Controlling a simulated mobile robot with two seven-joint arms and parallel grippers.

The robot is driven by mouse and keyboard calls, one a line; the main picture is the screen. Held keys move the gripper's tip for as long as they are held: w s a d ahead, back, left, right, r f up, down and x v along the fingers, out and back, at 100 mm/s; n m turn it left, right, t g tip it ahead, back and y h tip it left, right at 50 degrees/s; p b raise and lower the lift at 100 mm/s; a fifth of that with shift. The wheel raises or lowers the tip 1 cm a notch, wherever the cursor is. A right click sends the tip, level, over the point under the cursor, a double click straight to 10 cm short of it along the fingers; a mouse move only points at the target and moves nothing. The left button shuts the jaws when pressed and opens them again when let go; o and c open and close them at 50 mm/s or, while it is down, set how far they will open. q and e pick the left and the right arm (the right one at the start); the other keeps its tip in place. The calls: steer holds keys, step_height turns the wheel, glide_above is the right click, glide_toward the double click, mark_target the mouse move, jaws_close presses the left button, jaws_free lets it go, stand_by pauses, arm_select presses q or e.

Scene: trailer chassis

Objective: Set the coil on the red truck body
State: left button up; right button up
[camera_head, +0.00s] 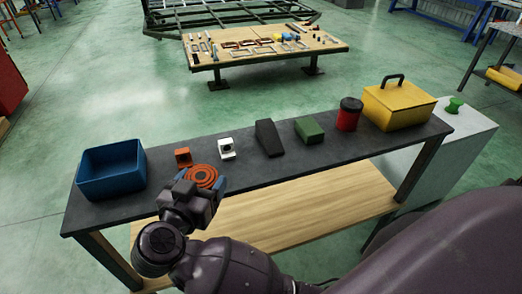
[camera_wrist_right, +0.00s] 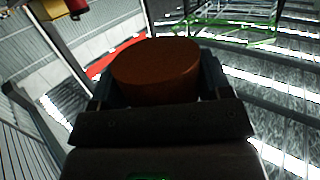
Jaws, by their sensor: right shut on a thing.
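The coil (camera_head: 203,174) is a round orange-red disc with ring-shaped grooves on its top. My right gripper (camera_head: 194,188) is shut on it, above the front edge of the dark workbench. In the right wrist view the coil (camera_wrist_right: 157,72) looks like a dark red-brown cylinder between the two fingers. A large red body (camera_head: 9,85) is cut off by the left edge of the head view, well away from the gripper; I cannot tell whether it is the truck body. My left gripper is not in view.
The workbench (camera_head: 240,186) bears a blue bin (camera_head: 111,186), a small orange block (camera_head: 183,157), a white part (camera_head: 227,149), a black wedge, a green block, a red-black can and a yellow toolbox (camera_head: 397,105). A wooden table (camera_head: 330,46) with parts stands beyond, across clear floor.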

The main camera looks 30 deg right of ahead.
mark_target(229, 171)
steer(key=w+d+f, duration=0.4)
steer(key=w+d, duration=0.1)
steer(key=w+d+f, duration=0.1)
steer(key=w+d, duration=0.1)
steer(key=d, duration=0.1)
steer(key=shift+w+d+f+b, duration=0.15)
steer(key=shift+w+f+b, duration=0.15)
steer(key=shift+w+f, duration=0.1)
steer(key=shift+w+d+f, duration=0.65)
steer(key=shift+d+f, duration=0.1)
steer(key=shift+f, duration=0.15)
steer(key=o, duration=1)
steer(key=shift+f, duration=0.1)
steer(key=shift+o, duration=0.2)
steer(key=v, duration=1.2)
